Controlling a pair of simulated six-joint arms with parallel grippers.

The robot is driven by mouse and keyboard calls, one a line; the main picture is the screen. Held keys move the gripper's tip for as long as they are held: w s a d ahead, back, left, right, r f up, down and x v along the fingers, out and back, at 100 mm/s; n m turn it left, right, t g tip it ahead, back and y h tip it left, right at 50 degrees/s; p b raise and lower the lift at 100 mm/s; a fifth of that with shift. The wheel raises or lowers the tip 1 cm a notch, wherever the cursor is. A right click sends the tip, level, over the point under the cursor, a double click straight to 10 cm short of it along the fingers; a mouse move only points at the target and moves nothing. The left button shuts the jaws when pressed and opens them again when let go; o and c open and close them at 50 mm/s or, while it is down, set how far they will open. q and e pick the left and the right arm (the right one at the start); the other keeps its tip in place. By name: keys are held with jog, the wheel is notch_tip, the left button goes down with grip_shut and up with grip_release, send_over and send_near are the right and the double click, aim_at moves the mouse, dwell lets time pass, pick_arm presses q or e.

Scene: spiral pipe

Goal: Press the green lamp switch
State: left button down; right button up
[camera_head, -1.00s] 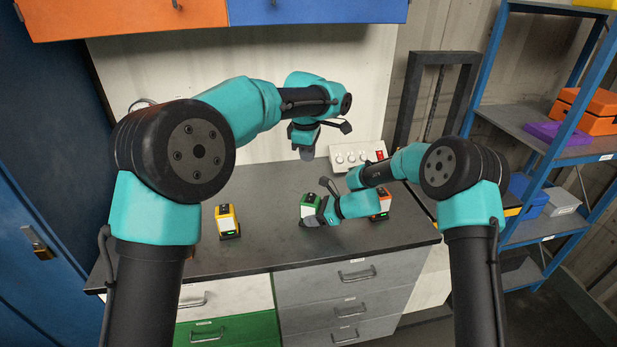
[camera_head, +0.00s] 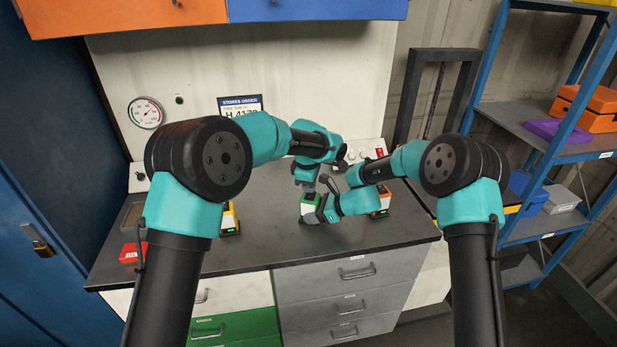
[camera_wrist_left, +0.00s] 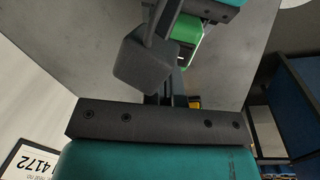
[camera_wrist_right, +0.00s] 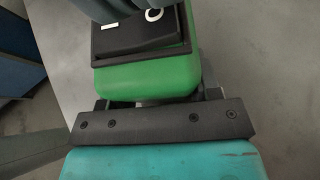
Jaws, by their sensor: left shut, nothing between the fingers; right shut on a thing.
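The green lamp (camera_head: 309,204) stands upright on the dark worktop in the head view. My right gripper (camera_head: 318,216) is shut on it from the right. In the right wrist view the lamp's green body (camera_wrist_right: 150,80) has a black rocker switch (camera_wrist_right: 138,34) marked I and O on top. My left gripper (camera_head: 308,187) is shut and empty, pointing down just above the lamp. Grey ridged parts, likely its fingers, cover the switch's far edge in the right wrist view; I cannot tell if they touch it. The left wrist view shows the lamp (camera_wrist_left: 184,38) partly hidden.
A yellow lamp (camera_head: 230,220) stands to the left and an orange one (camera_head: 382,203) to the right, partly behind my right arm. A red box (camera_head: 131,253) lies at the worktop's left. A socket panel (camera_head: 365,152) is at the back. The front of the worktop is clear.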

pick_arm(q)
jog(key=shift+f, duration=0.25)
jog(key=shift+w+f, duration=0.1)
jog(key=shift+f, duration=0.2)
jog(key=shift+s+a, duration=0.25)
jog(key=shift+s, duration=0.55)
jog(key=shift+r, duration=0.1)
notch_tip(320, 180, up, 14)
jog(key=s, duration=0.1)
jog(key=shift+s+a, duration=0.2)
jog(key=shift+s, duration=0.1)
dwell(0.6)
